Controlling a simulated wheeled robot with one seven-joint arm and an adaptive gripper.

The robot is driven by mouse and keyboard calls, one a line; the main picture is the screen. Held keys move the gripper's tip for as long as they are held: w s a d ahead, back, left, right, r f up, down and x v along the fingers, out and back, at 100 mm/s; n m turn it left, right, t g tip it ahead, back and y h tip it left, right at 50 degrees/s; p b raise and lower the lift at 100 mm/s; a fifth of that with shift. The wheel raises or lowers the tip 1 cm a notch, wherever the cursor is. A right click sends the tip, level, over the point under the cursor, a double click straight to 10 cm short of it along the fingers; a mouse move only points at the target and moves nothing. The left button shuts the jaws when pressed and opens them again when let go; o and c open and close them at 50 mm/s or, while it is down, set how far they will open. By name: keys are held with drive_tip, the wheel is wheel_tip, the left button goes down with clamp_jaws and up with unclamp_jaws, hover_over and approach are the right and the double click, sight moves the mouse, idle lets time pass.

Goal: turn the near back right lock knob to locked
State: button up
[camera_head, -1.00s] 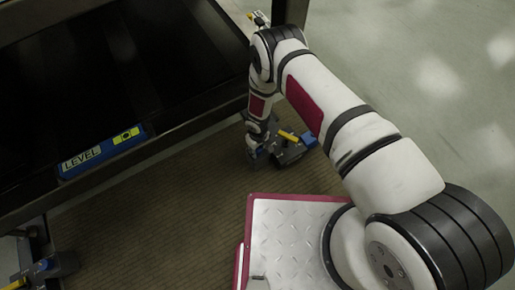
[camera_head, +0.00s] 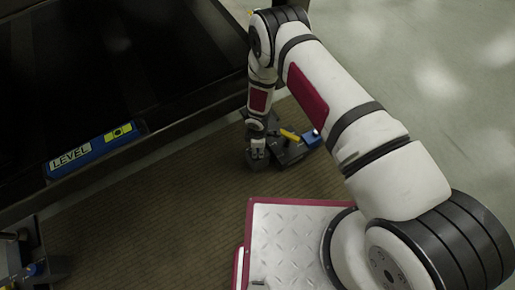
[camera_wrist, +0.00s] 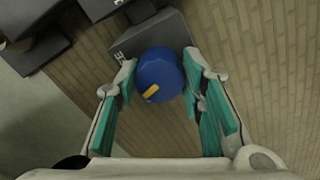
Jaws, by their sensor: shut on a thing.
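A round blue knob (camera_wrist: 162,72) with a yellow pointer mark sits at the end of a dark grey block (camera_wrist: 135,38) in the wrist view. My gripper (camera_wrist: 159,80) has its two teal-padded fingers on either side of the knob, shut on it. The pointer lies slanted in that view. In the head view my gripper (camera_head: 257,154) points down at the left side of the dark lock unit (camera_head: 285,154), and the gripped knob is hidden there. The unit also bears a yellow lever (camera_head: 290,134) and a second blue part (camera_head: 312,138) at its right.
A dark framed table (camera_head: 190,117) with a blue level (camera_head: 90,150) on its edge stands at the left. Another lock unit (camera_head: 35,272) shows at the lower left corner. Brown ribbed floor (camera_head: 150,210) lies open between them.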

drive_tip(key=n+b, duration=0.1)
drive_tip(key=n, duration=0.4)
drive_tip(key=shift+s+a, duration=0.1)
drive_tip(key=shift+n, duration=0.4)
drive_tip(key=o, duration=1.1)
drive_tip(key=shift+o, duration=0.2)
drive_tip(key=shift+r, duration=0.45)
wheel_tip(320, 180, up, 11)
drive_tip(key=shift+r, duration=0.15)
